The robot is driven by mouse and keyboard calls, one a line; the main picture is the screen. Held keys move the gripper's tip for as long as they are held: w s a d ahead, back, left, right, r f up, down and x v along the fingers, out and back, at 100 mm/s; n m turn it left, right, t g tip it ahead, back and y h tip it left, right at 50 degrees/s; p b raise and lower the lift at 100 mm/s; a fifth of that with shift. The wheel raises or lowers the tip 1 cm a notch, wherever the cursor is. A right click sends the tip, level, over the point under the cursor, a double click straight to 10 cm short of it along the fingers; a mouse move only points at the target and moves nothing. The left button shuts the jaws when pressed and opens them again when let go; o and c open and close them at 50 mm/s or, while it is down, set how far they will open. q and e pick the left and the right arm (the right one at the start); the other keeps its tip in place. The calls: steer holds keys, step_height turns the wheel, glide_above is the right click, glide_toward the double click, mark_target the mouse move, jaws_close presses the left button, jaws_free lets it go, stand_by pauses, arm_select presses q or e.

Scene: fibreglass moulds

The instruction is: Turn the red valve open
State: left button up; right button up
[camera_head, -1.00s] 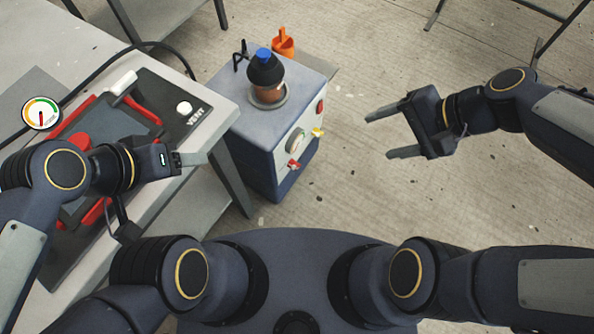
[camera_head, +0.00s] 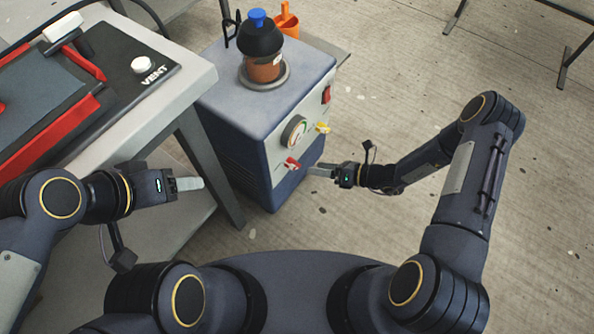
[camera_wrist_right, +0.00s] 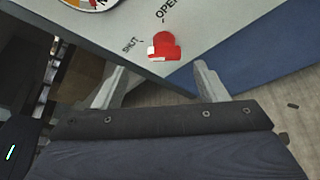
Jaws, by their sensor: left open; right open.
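The red valve (camera_head: 292,164) is on the front panel of the blue-grey machine (camera_head: 262,122), below the round gauge (camera_head: 294,131). In the right wrist view the red valve (camera_wrist_right: 164,47) has a white-marked end pointing towards the word SHUT, with OPEN printed above it. My right gripper (camera_head: 318,170) is just right of the valve in the head view. In its wrist view the open fingers (camera_wrist_right: 155,82) lie on either side below the valve, apart from it. My left gripper (camera_head: 198,183) is open and empty beside the table, left of the machine; its fingers overlap in view.
A yellow valve (camera_head: 322,128) and a red switch (camera_head: 326,95) are on the same panel. A black-topped jar (camera_head: 262,48) and an orange holder (camera_head: 286,22) stand on top. The table (camera_head: 190,88) with the VENT panel is at left.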

mark_target(298, 167)
steer(key=shift+m, duration=0.3)
steer(key=x, duration=0.2)
steer(key=b+x, duration=0.1)
steer(key=x, duration=0.2)
steer(key=f+x, duration=0.1)
steer(key=x, duration=0.2)
steer(key=shift+b, duration=0.35)
steer(key=shift+s, duration=0.1)
steer(key=c, duration=1)
